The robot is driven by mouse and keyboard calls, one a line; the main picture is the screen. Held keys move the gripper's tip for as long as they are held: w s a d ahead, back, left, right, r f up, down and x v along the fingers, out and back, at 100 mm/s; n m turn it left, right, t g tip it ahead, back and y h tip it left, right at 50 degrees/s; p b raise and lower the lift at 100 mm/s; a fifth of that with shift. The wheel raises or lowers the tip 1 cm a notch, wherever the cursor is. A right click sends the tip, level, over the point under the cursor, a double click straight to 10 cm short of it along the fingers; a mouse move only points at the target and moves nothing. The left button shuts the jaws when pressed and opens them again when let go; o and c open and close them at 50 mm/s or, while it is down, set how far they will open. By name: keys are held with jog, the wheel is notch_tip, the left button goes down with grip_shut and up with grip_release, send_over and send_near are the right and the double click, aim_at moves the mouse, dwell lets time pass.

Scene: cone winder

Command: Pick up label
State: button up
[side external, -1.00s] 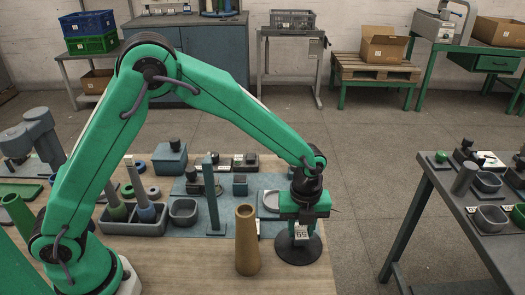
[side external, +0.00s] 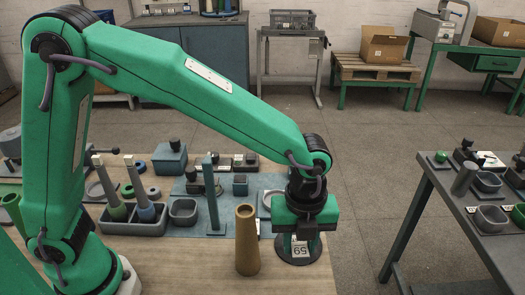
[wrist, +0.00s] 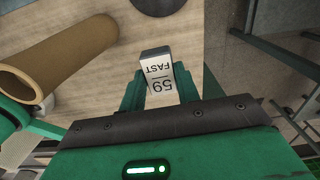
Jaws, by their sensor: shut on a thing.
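The label is a small white tag reading "59 FAST" (wrist: 161,78) on a dark-edged block. It also shows in the side view (side external: 301,249). My gripper (wrist: 159,90) is shut on it, with a green finger on each side. In the side view my gripper (side external: 300,240) points down and holds the label in front of a dark round disc (side external: 283,256). The label appears above the disc; the exact gap cannot be told.
A tall brown cone (side external: 247,243) stands close to the left of my gripper; it also shows in the wrist view (wrist: 65,62). Further left are a grey tray (side external: 134,228) with two spindles and a thin upright post (side external: 211,195). Bare wooden tabletop lies in front.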

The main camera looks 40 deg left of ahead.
jog(key=shift+s+r, duration=0.1)
jog(key=shift+s, duration=0.05)
dwell(0.5)
jog(key=w+a+f, duration=0.1)
jog(key=w+a, duration=0.3)
jog(key=w, duration=0.3)
jog(key=w+a+f, duration=0.2)
jog(key=w+a, duration=0.3)
jog(key=w, duration=0.2)
jog(key=w+a+f, duration=0.2)
jog(key=w+a, duration=0.2)
jog(key=w, duration=0.4)
jog(key=shift+a+f, duration=0.2)
jog(key=shift+a, duration=0.2)
jog(key=shift+f, duration=0.1)
jog(key=shift+f, duration=1.8)
jog(key=shift+f, duration=0.85)
dwell(0.4)
